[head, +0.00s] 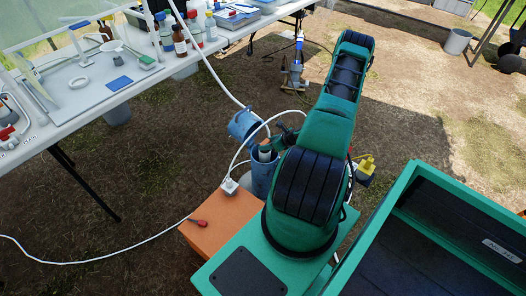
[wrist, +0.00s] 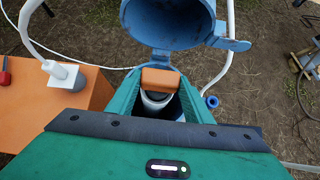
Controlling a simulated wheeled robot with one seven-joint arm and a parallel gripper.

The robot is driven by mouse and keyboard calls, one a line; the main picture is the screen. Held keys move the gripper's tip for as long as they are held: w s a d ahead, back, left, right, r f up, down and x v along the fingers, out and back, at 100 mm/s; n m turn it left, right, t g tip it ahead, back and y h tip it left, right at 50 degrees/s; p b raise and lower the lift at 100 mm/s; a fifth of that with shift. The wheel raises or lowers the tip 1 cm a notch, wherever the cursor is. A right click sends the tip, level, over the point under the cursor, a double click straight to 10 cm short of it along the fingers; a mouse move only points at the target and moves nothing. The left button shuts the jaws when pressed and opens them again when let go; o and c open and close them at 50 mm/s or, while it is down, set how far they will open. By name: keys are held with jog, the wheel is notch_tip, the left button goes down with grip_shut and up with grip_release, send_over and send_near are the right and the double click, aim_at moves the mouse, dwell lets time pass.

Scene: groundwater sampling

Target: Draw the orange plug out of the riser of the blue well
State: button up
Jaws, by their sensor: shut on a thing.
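The blue well (head: 263,178) stands on the ground left of my arm, with its blue lid (head: 243,124) swung open; the lid also fills the top of the wrist view (wrist: 168,22). The pale riser (wrist: 156,101) rises inside the well casing. The orange plug (wrist: 160,80) is at the riser's mouth, between my fingers. My gripper (wrist: 162,77) is shut on the plug, one green finger on each side. I cannot tell how far the plug sits in the riser.
An orange box (head: 222,222) with a red-handled tool (head: 199,223) and a white fitting (head: 229,186) stands beside the well. White hoses run close around the well. A table (head: 110,80) of bottles and trays is at upper left. A yellow item (head: 366,164) is right of my arm.

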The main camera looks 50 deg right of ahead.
jog(key=shift+r, duration=2.75)
jog(key=shift+w, duration=0.1)
